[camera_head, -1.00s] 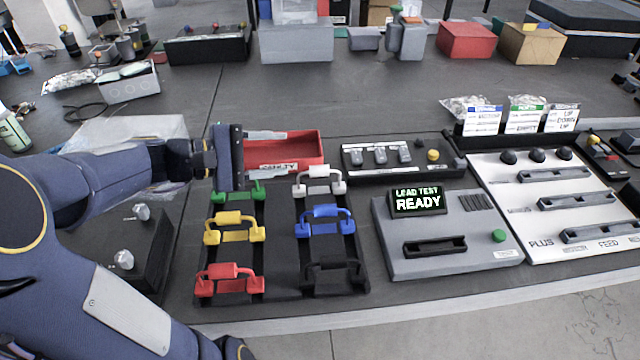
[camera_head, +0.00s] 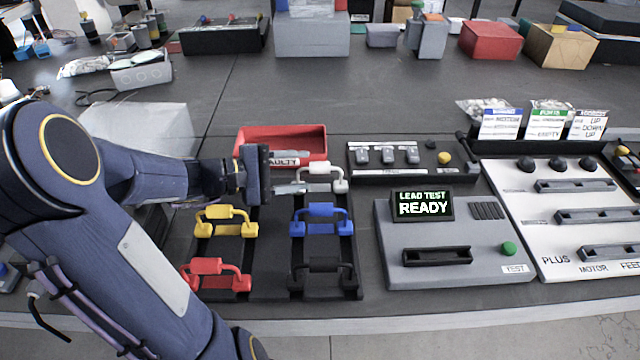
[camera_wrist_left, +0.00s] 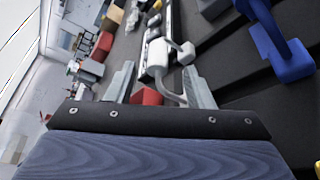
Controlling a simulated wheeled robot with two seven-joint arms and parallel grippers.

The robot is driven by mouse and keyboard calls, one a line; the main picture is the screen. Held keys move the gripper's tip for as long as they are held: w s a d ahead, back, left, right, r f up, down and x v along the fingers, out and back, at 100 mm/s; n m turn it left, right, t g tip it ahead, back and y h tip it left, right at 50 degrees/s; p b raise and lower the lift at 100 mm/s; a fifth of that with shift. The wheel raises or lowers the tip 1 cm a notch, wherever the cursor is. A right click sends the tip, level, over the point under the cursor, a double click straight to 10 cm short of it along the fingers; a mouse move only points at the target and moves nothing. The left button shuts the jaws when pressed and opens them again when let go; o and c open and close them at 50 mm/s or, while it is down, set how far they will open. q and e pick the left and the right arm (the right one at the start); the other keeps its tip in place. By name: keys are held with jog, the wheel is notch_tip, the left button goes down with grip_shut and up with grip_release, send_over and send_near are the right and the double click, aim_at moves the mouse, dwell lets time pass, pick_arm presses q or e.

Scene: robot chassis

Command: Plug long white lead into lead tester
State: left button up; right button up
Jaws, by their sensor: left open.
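The white lead (camera_head: 322,176) lies at the far end of the right row of the black lead rack (camera_head: 270,270). In the left wrist view the white lead (camera_wrist_left: 158,58) shows just beyond and between the fingers. My left gripper (camera_head: 292,187) is open beside the white lead's left end. Its fingers also show in the left wrist view (camera_wrist_left: 160,88). Whether they touch the lead I cannot tell. The grey lead tester (camera_head: 455,240) stands to the right, with an empty dark slot (camera_head: 436,256) and a screen reading "LEAD TEST READY". My right gripper is not in view.
Blue (camera_head: 322,212), black (camera_head: 322,268), yellow (camera_head: 225,217) and red (camera_head: 216,268) leads sit on the rack. A red tray (camera_head: 283,140) stands behind it. A switch box (camera_head: 400,160) stands behind the tester. A white panel (camera_head: 560,220) is at right.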

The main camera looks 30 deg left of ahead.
aim_at(327, 167)
pick_arm(q)
jog(key=x, duration=0.7)
jog(key=shift+d+r+b, duration=0.1)
jog(key=shift+b, duration=0.25)
grip_shut()
jog(key=shift+r, duration=0.1)
